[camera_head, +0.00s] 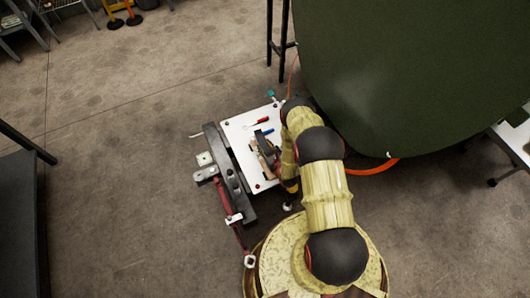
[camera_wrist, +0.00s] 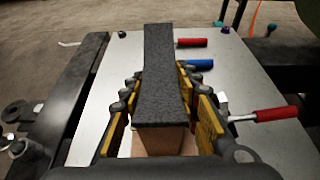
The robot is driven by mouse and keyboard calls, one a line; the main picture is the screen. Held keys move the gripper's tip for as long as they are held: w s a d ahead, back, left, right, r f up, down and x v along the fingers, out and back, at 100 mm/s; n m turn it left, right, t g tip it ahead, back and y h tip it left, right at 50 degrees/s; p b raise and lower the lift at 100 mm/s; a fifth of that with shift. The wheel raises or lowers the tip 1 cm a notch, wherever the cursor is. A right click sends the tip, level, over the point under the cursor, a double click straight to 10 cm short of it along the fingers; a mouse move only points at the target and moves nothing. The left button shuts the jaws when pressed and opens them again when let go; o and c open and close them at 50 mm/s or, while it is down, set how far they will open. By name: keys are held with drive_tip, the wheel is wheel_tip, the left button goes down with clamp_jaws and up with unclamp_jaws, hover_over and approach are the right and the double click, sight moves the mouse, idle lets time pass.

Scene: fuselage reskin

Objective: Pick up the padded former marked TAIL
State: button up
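A padded former (camera_wrist: 165,95) with a dark grey pad on top and a bare wooden end lies lengthwise between my fingers in the wrist view. In the head view the former (camera_head: 262,143) shows small, partly hidden by my arm. No TAIL marking can be read. My gripper (camera_wrist: 160,72) has a yellow-padded finger on each side of the former, with the tips close against its sides; it looks shut on it. In the head view my gripper is mostly hidden under my arm. I cannot tell whether the former is clear of the surface below.
A white-topped cart (camera_head: 240,129) lies under the former. Red-handled (camera_wrist: 262,115) and blue-handled (camera_wrist: 196,65) tools lie on its right side. A dark rail (camera_wrist: 78,85) runs along the left. A large dark green fuselage panel (camera_head: 420,70) stands at right; open floor lies left.

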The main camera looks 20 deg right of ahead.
drive_tip(key=c, duration=0.6)
clamp_jaws()
